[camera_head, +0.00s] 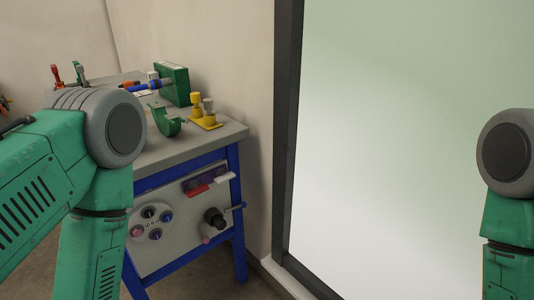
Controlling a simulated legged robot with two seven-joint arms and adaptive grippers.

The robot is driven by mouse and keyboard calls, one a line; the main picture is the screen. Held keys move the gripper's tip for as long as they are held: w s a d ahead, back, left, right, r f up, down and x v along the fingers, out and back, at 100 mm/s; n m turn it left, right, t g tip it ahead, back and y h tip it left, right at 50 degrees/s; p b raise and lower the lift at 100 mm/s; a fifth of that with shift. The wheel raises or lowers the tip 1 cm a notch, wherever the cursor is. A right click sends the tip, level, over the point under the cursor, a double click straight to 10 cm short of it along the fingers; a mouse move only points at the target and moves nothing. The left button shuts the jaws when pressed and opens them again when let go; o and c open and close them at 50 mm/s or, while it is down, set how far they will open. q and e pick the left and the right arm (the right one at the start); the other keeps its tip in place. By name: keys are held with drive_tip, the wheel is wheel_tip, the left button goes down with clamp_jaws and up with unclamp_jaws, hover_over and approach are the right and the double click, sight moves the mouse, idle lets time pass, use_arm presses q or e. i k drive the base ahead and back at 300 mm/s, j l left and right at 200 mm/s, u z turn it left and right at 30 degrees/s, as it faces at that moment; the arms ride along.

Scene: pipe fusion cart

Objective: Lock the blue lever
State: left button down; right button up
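The cart (190,151) with a grey top and blue frame stands left of centre against the wall. A blue bar with an orange end (150,86) lies across its top, beside a green block (176,84). A small dark blue handle (237,207) sticks out at the right of the front panel, next to a black knob (214,217). I cannot tell which of these is the blue lever, nor whether it is locked. My green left arm covers the cart's left part, and my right arm is at the right edge. Both grippers are out of view.
A green curved bracket (166,121) and yellow pieces on a base (206,121) stand on the cart top. The front panel (180,254) carries round dials, a red handle (197,190) and a white handle (223,178). A dark-framed bright pane (400,150) fills the right.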

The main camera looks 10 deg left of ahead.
sight(243, 205)
drive_tip(key=i+j+z, duration=0.3)
drive_tip(key=j+z, duration=0.3)
drive_tip(key=i+j+z, duration=0.15)
drive_tip(key=j+z, duration=0.15)
drive_tip(key=j, duration=0.2)
drive_tip(key=j+z, duration=0.3)
drive_tip(key=i+j, duration=0.05)
drive_tip(key=j, duration=0.05)
